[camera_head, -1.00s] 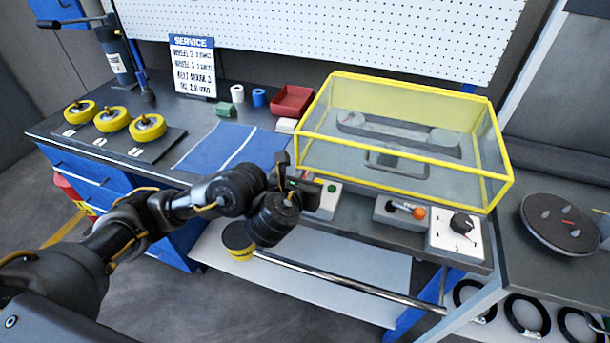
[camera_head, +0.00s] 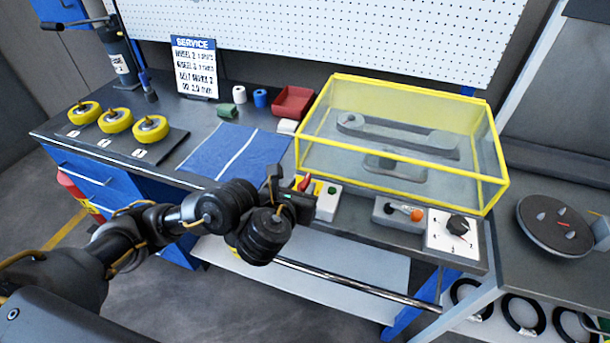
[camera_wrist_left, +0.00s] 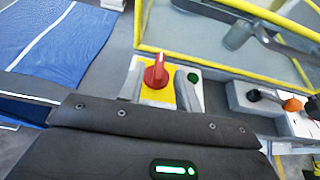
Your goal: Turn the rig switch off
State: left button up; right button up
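The rig switch (camera_head: 304,183) is a red rotary handle on a yellow plate, on a light box at the bench's front edge. In the left wrist view the red handle (camera_wrist_left: 156,73) stands upright at the centre, just beyond my gripper's dark housing. A green button (camera_head: 332,190) sits to its right. My left gripper (camera_head: 286,191) is at the left and front of the switch, close to it and partly covering its box. I cannot tell whether it touches. My right gripper is out of view.
A yellow-framed clear guard (camera_head: 400,165) stands behind the switch. To the right are an orange-knobbed lever (camera_head: 416,214) and a black dial (camera_head: 460,224). A blue mat (camera_head: 235,152), yellow wheels (camera_head: 150,129) and a red bin (camera_head: 293,101) lie on the bench.

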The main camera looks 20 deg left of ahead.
pick_arm(q)
jog(key=p+v, duration=0.2)
jog(key=v, duration=0.4)
jog(key=shift+s, duration=0.25)
